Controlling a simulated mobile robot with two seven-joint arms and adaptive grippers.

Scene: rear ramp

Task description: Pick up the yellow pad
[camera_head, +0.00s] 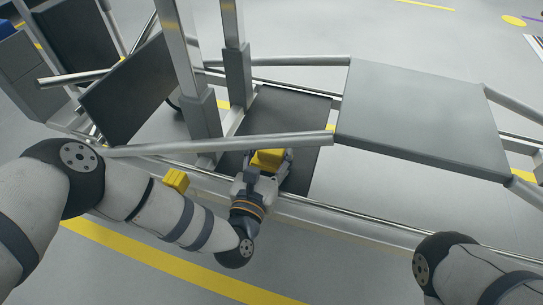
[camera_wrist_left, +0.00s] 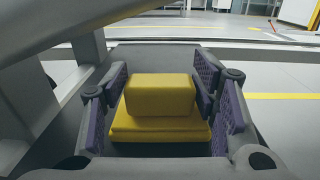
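The yellow pad (camera_head: 267,158) sits over the dark plate of the metal frame, in the middle of the head view. In the left wrist view it shows as a yellow block (camera_wrist_left: 160,95) on a wider yellow base (camera_wrist_left: 160,130). The pad's underside is hidden. My right gripper is out of view; only part of that arm shows at lower right.
Metal rails (camera_head: 220,145) and upright posts (camera_head: 197,100) stand close to my left arm. A grey panel (camera_head: 425,115) lies to the right. A second small yellow block (camera_head: 175,180) shows beside my left arm. Open grey floor (camera_head: 350,275) lies in front.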

